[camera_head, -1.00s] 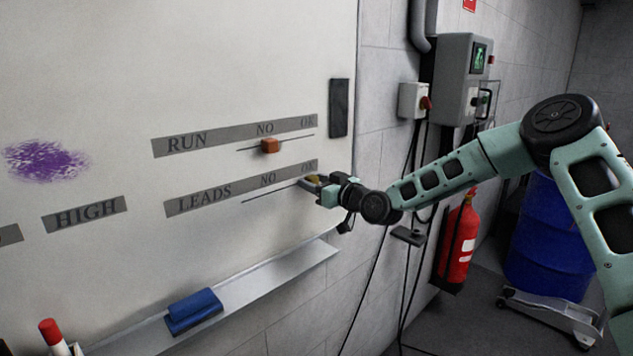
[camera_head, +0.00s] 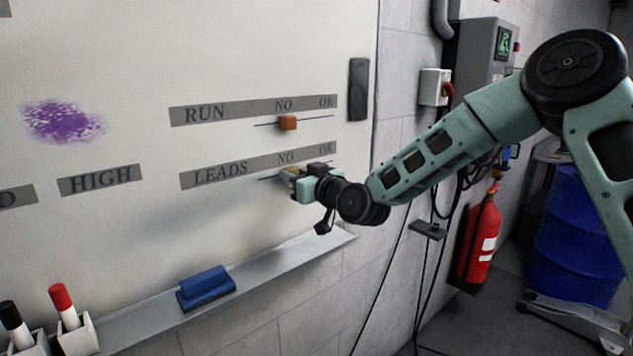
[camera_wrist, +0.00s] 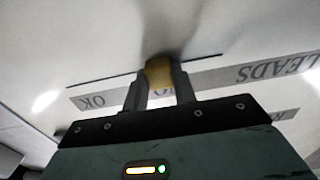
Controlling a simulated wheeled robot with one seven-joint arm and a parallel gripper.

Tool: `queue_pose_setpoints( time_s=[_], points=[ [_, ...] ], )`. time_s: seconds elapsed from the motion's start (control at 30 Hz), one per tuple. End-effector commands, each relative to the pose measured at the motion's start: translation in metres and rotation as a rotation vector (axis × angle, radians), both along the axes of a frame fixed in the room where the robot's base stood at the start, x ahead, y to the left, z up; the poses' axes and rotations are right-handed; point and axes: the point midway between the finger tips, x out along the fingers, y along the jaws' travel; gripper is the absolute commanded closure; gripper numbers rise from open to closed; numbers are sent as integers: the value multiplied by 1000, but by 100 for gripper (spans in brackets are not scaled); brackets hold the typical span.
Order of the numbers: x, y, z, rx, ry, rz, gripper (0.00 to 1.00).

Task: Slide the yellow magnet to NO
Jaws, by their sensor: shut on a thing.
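The yellow magnet (camera_wrist: 158,74) is between my gripper's fingers (camera_wrist: 158,90) in the wrist view, on the line of the LEADS row and in front of the NO label, which it partly covers. In the head view my gripper (camera_head: 290,174) is shut on the magnet (camera_head: 293,170) at the whiteboard, just below the NO label (camera_head: 286,158) of the LEADS strip (camera_head: 219,171). The OK label (camera_head: 326,150) lies to the right.
An orange magnet (camera_head: 288,123) sits below NO in the RUN row above. A dark bar (camera_head: 358,90) is at the board's right edge. The tray (camera_head: 282,257) below holds a blue eraser (camera_head: 205,287). Markers (camera_head: 65,306) stand at lower left.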

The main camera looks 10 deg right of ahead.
Motion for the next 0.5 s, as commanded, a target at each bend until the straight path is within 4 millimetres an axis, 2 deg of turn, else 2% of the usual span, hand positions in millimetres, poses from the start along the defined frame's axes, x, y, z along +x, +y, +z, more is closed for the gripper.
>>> queue_pose_setpoints(
  time_s=[0.1,0.37,0.4,0.47,0.5],
  points=[
    [-4,7,-1,0,-1,-1,100],
    [-5,9,0,0,1,2,100],
    [-5,9,0,0,1,3,71],
    [-5,9,0,0,1,3,54],
    [-5,9,0,0,1,2,51]
  ],
)
